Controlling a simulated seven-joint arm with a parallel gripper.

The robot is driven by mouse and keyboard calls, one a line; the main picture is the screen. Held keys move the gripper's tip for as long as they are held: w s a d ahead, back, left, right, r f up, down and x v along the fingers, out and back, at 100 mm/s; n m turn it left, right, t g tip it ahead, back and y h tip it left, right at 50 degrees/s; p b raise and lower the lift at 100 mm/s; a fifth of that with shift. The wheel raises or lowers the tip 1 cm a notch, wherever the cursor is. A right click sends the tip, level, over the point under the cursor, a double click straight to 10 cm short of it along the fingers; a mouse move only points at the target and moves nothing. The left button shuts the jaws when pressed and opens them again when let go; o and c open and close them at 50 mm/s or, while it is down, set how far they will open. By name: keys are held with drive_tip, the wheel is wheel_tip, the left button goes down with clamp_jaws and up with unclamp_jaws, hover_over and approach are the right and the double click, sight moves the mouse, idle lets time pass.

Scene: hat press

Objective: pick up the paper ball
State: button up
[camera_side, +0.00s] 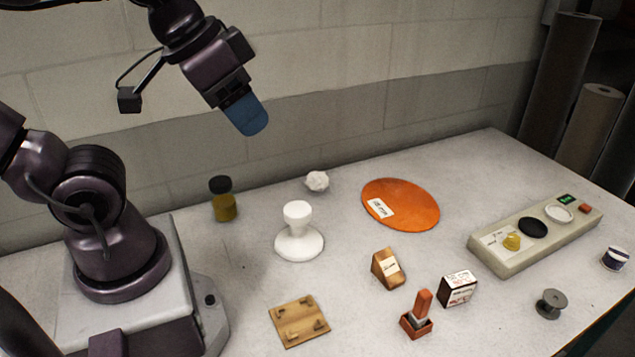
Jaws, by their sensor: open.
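The paper ball (317,181) is a small white crumpled lump. It lies on the table near the back edge, close to the wall. My gripper (250,122) has blue fingers and hangs in the air above and to the left of the paper ball, tilted down to the right. It is open, with nothing seen in it. The two fingers overlap from this side, so the gap between them is hidden.
A jar (223,199) stands left of the paper ball. A white pedestal (298,238) stands in front, and an orange disc (402,204) lies to the right. Small blocks (388,268) and a long panel (490,262) are farther forward and right.

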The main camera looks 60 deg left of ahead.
drive_tip(key=o, duration=0.6)
drive_tip(key=shift+c, duration=0.2)
